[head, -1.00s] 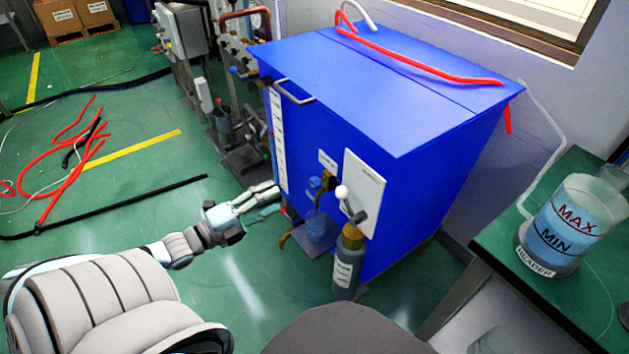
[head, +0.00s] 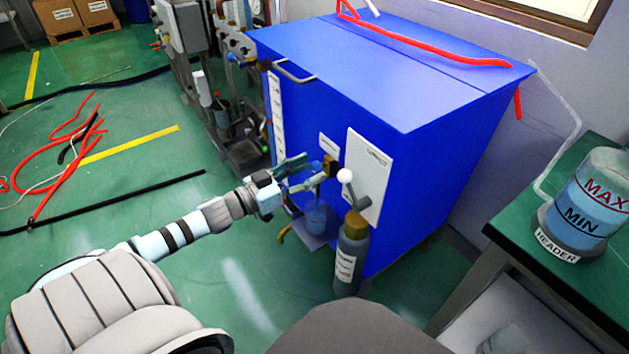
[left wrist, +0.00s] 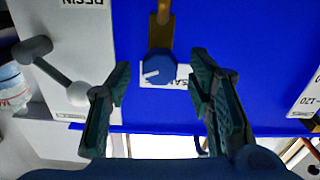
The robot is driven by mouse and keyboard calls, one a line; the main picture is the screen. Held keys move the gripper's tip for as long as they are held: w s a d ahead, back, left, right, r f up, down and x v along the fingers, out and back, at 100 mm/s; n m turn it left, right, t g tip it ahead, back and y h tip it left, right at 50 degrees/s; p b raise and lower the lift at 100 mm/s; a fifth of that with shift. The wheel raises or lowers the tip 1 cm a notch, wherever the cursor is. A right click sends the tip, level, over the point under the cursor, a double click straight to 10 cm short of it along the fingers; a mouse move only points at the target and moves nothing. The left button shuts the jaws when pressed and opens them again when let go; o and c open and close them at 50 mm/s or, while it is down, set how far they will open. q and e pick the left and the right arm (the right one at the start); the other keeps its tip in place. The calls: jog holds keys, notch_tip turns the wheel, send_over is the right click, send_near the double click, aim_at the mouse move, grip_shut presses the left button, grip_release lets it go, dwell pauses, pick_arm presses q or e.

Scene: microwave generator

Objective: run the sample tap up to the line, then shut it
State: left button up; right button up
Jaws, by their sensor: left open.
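The sample tap (head: 330,166) is a brass fitting on the front of the blue cabinet (head: 300,120). In the left wrist view its round blue knob (left wrist: 160,67) shows a white mark, with a label partly hidden behind it. A small clear vessel (head: 316,216) with something bluish stands on a ledge below the tap; its line and level are too small to read. My left gripper (head: 300,173) is open at the tap. In the left wrist view the open fingers (left wrist: 160,85) stand either side of the knob, apart from it. My right gripper is not in view.
A white RESIN panel (head: 370,160) with a white-balled lever (head: 346,176) is just right of the tap. A grey bottle (head: 350,255) stands below it. A header jar (head: 580,205) is on the green bench at right. Red hoses lie on the floor at left.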

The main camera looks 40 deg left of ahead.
pick_arm(q)
jog(key=shift+w+d, duration=0.15)
jog(key=shift+w, duration=0.4)
jog(key=shift+x, duration=0.8)
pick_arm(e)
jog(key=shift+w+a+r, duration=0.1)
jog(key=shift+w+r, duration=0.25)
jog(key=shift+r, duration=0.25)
